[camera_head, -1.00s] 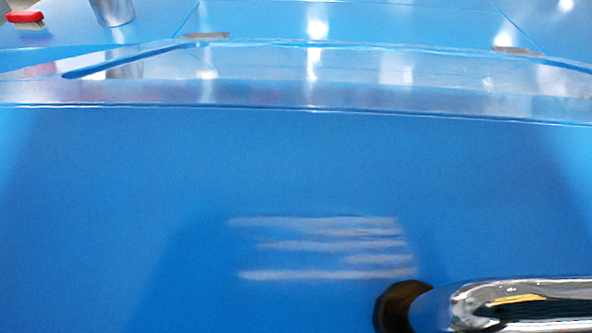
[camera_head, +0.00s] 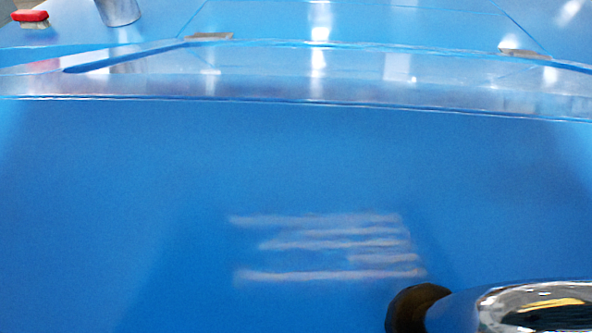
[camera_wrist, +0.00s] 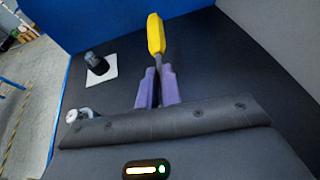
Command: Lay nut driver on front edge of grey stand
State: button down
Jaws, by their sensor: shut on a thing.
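The nut driver (camera_wrist: 155,35) has a yellow handle and shows in the wrist view, pointing away from me and up in the picture. My gripper (camera_wrist: 156,72) has purple fingers and is shut on the nut driver's thin dark shaft, below the handle. The driver's other end is hidden by the fingers. I cannot pick out the grey stand with certainty in either view. The head view does not show the fingers or the nut driver.
In the wrist view, a dark cylinder (camera_wrist: 96,62) stands on a white square (camera_wrist: 105,78) on a dark surface (camera_wrist: 205,65) beside a blue wall. In the head view, a clear panel (camera_head: 300,85) crosses a blue surface; a red-topped brush (camera_head: 31,17) and metal cylinder (camera_head: 118,10) sit far left.

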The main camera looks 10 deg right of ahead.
jog(key=shift+m+t+h, duration=0.4)
jog(key=shift+m+t, duration=0.3)
jog(key=shift+m, duration=0.1)
jog(key=s+b, duration=0.1)
jog(key=s, duration=0.2)
jog(key=s+d+f, duration=0.1)
jog(key=s, duration=0.3)
jog(key=s+d+f+b, duration=0.1)
jog(key=s, duration=0.2)
jog(key=shift+s+b, duration=0.3)
jog(key=shift+s, duration=0.5)
jog(key=shift+a, duration=0.1)
